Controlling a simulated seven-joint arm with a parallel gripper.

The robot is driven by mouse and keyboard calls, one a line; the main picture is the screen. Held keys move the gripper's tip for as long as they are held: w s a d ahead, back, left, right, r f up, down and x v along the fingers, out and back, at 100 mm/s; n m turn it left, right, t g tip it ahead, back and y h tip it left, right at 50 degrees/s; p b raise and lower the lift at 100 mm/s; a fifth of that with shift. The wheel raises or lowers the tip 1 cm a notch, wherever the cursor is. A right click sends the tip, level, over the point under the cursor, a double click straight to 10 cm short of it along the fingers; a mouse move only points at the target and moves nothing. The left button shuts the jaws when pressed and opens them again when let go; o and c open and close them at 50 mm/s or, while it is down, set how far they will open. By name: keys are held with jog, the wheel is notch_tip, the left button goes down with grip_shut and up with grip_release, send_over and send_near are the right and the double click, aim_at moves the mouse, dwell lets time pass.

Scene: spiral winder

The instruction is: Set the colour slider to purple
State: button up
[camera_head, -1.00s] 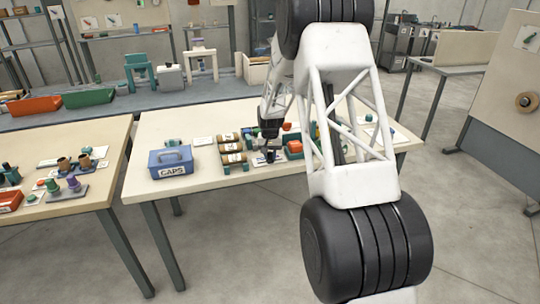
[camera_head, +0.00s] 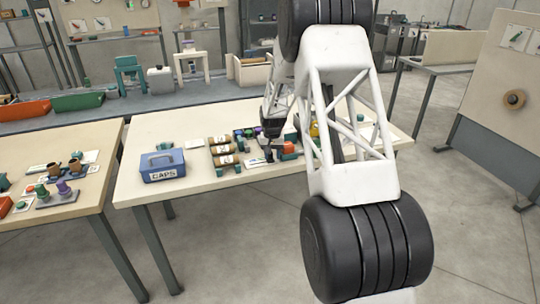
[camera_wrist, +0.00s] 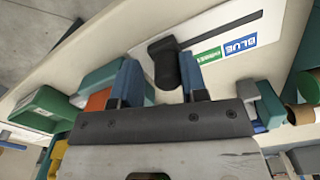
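The colour slider is a white plate (camera_wrist: 240,30) with a dark slot in the wrist view. A blue label reading BLUE (camera_wrist: 241,45) and a green label (camera_wrist: 207,55) show on it; no purple label is visible, and the part nearer my gripper is hidden. The slider's black knob (camera_wrist: 166,66) stands at the near visible end of the slot. My gripper (camera_wrist: 160,76) is open, its two blue fingers apart, with the knob between them in the picture, nearer the right finger. I cannot tell whether they touch. In the head view my gripper (camera_head: 268,150) is low over the bench.
A blue CAPS box (camera_head: 163,165) stands left on the bench (camera_head: 135,185), with several brown rolls (camera_head: 222,150) between it and my gripper.

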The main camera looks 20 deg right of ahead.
aim_at(272, 152)
jog(key=shift+o, duration=1)
jog(key=shift+a, duration=0.1)
jog(key=shift+r, duration=3.9)
